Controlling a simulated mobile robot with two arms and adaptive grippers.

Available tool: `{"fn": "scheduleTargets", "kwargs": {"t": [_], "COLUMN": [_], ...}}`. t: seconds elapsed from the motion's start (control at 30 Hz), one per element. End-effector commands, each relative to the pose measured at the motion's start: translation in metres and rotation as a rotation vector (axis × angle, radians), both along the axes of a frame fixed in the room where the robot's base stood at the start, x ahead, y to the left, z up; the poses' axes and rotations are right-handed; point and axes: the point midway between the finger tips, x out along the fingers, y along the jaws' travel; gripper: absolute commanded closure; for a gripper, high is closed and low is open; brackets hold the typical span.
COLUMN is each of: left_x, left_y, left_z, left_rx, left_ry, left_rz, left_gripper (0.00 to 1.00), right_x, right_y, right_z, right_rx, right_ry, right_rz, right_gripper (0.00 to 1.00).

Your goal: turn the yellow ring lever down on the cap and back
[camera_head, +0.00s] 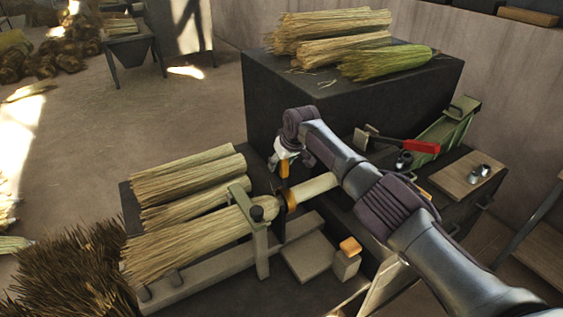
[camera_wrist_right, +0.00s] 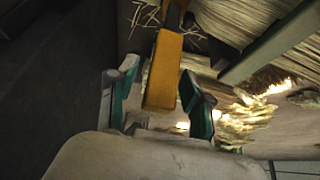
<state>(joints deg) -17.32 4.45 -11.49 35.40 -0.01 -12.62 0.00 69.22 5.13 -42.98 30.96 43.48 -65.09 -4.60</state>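The yellow ring lever (camera_head: 284,169) stands up from a dark cap (camera_head: 282,205) around the broom's pale handle (camera_head: 315,187). In the right wrist view the lever (camera_wrist_right: 163,72) is an orange-yellow bar between the two green-padded fingers of my right gripper (camera_wrist_right: 158,92). A gap shows on each side of the bar, so the fingers look open around it. In the head view my right gripper (camera_head: 286,158) is at the lever's top, partly hidden by its own wrist. My left gripper is out of view.
Straw bundles (camera_head: 187,173) lie on the bench beside the clamped broom (camera_head: 185,243). A dark block (camera_head: 330,105) with more straw stands behind. A red-handled tool (camera_head: 408,146) lies at right, near a wooden board (camera_head: 466,180). An orange-topped post (camera_head: 348,255) stands in front.

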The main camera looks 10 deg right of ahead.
Motion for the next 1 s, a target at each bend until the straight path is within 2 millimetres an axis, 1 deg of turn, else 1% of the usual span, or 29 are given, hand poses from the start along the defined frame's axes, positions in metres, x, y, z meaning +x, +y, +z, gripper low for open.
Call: {"fn": "scheduleTargets", "kwargs": {"t": [0.2, 0.37, 0.47, 0.7, 0.8, 0.9, 1.0], "left_x": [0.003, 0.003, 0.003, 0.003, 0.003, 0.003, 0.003], "left_y": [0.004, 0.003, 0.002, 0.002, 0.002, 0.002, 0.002], "left_z": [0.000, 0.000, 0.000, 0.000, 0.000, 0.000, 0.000], "left_rx": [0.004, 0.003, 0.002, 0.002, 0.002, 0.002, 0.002], "left_ry": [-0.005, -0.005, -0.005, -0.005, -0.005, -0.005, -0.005], "left_rz": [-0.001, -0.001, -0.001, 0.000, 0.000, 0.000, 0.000], "left_gripper": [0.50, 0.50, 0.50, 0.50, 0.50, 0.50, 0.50], "right_x": [0.000, -0.004, -0.010, -0.031, -0.039, -0.045, -0.048], "right_y": [0.000, -0.002, -0.004, -0.012, -0.015, -0.016, -0.017], "right_z": [0.001, 0.011, 0.022, 0.067, 0.083, 0.096, 0.103], "right_rx": [0.000, 0.002, 0.002, 0.000, -0.001, 0.000, 0.000], "right_ry": [0.000, -0.001, -0.001, -0.003, -0.002, 0.000, 0.001], "right_rz": [0.000, 0.002, 0.002, 0.002, 0.000, 0.001, 0.001], "right_gripper": [0.50, 0.50, 0.50, 0.50, 0.50, 0.50, 0.50]}}
